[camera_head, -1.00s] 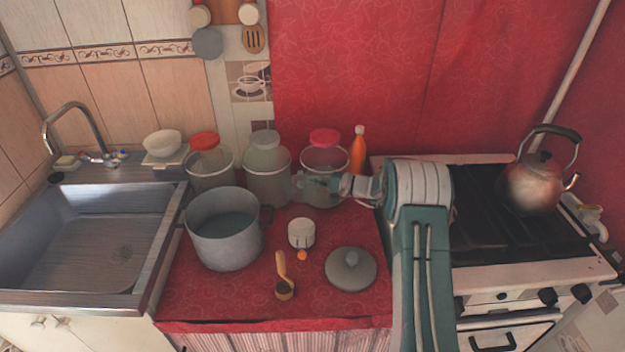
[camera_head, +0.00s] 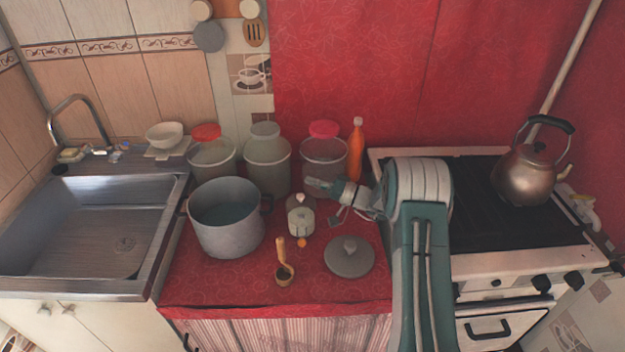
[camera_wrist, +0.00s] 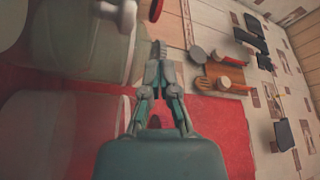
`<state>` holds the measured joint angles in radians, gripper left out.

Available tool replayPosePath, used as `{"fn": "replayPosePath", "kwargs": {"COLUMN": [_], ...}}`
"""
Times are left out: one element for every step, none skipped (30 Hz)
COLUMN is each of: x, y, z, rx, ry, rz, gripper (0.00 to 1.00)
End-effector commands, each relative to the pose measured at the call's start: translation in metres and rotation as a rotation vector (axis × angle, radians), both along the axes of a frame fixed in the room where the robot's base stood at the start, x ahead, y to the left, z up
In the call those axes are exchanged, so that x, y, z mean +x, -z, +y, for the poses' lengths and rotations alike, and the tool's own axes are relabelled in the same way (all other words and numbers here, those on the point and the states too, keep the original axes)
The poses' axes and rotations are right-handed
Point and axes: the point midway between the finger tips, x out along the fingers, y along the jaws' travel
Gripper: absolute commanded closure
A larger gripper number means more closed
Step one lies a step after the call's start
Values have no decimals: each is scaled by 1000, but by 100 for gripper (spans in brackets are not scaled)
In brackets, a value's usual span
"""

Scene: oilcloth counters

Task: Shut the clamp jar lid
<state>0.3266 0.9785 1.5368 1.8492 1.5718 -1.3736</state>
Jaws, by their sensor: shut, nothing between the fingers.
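A small pale jar (camera_head: 301,222) stands on the red counter, right of the big pot. A grey top part with a pinkish tip (camera_head: 299,199) rises at its back; it looks like the lid standing up, though this is too small to be sure. A small orange piece (camera_head: 302,243) shows at its front foot. My gripper (camera_head: 309,184) is shut and empty. In the head view it is behind and above the small jar, in front of the large glass jars. In the wrist view its fingertips (camera_wrist: 160,50) are together; the small jar is not clearly seen there.
Large glass jars with a red lid (camera_head: 206,132), a grey lid (camera_head: 265,130) and a pink lid (camera_head: 324,129) stand behind. An orange bottle (camera_head: 356,150), grey pot (camera_head: 226,235), wooden scoop (camera_head: 283,262) and loose pot lid (camera_head: 349,257) are close. The stove is right.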

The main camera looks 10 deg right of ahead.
Motion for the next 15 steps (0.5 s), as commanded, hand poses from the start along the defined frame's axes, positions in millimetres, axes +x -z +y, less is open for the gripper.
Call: {"fn": "replayPosePath", "kwargs": {"x": [-1,-2,-3,-4,-5,-6,-7,-8,-10,-11,-12,-14,-15,-17,-18], "y": [1,1,3,4,5,6,7,8,10,11,12,14,16,17,19], "z": [0,0,1,1,1,1,2,2,2,2,2,3,3,3,4], "rx": [1,2,2,2,2,2,2,2,2,2,2,2,2,2,3], "ry": [0,0,0,0,-1,0,0,0,0,0,0,0,0,0,0], "rz": [4,5,5,5,6,6,6,6,7,7,7,7,7,7,8], "gripper": [100,100,100,100,100,100,100,100,100,100,100,100,100,100,100]}}
